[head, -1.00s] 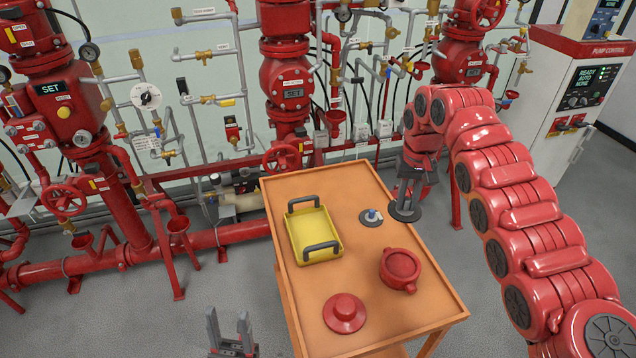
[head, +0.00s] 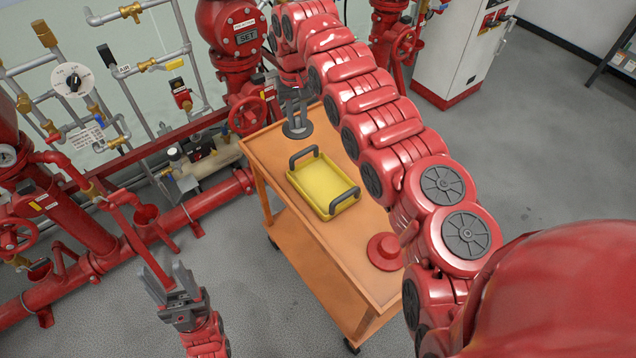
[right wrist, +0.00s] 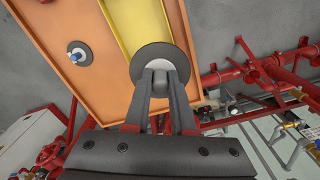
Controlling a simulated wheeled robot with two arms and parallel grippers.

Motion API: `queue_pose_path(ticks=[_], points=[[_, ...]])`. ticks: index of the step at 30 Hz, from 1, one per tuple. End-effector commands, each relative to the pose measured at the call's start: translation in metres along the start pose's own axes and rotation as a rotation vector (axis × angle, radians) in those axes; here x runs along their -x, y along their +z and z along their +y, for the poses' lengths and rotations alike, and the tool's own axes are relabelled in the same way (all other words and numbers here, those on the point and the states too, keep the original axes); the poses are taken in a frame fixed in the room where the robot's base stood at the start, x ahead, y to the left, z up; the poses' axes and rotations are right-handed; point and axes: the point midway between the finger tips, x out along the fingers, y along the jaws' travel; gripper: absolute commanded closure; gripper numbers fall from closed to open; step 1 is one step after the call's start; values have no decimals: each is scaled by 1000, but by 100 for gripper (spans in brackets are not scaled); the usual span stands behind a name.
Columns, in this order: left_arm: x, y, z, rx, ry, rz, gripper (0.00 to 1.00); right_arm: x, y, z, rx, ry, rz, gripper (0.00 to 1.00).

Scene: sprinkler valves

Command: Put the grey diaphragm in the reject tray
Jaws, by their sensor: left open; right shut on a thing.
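The grey diaphragm (head: 298,131) is a dark round disc with a small knob. My right gripper (head: 295,103) is shut on that knob and holds the disc near the far end of the yellow tray, close to the cart's far edge. In the right wrist view the disc (right wrist: 141,75) hangs between the fingertips (right wrist: 163,82) and overlaps the end of the tray (right wrist: 128,32). The yellow tray (head: 318,200) with two dark handles sits on the cart and looks empty. My left gripper (head: 168,277) is open and empty, low over the floor left of the cart.
A red flanged cap (head: 384,252) lies on the orange cart top (head: 352,265), right of the tray. A small blue-tipped part (right wrist: 77,52) lies on the cart in the right wrist view. My right arm hides much of the cart's right side. Red pipes (head: 165,238) stand behind.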

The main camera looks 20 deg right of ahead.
Motion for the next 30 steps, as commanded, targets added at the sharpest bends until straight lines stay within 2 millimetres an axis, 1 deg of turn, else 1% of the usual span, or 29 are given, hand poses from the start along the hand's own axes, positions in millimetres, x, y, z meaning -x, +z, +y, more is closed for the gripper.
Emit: queue_pose_path(ticks=[1,5,8,10,15,19,22,26,29,30], points=[[-5,-1,0,0,0,0,50,-7,0,-1,-14,-4,-2,100],[-9,-2,0,0,0,0,50,-24,0,1,-45,-3,-2,100],[-14,-2,-1,0,0,0,50,-40,3,4,-70,-1,-1,100],[-18,-3,-1,0,0,0,50,-53,7,9,-91,1,-2,100],[-26,-4,-1,0,0,0,50,-84,21,29,-135,4,0,100],[-30,-5,-2,0,0,0,50,-100,33,44,-153,4,0,100],[-32,-5,-2,0,0,0,50,-107,39,52,-160,3,0,100],[-31,-5,-2,0,0,0,50,-116,43,56,-162,0,-2,100],[-25,-4,-1,0,0,0,50,-130,44,57,-162,-1,-3,100],[-22,-4,-1,0,0,0,50,-138,44,57,-163,-1,-4,100]])
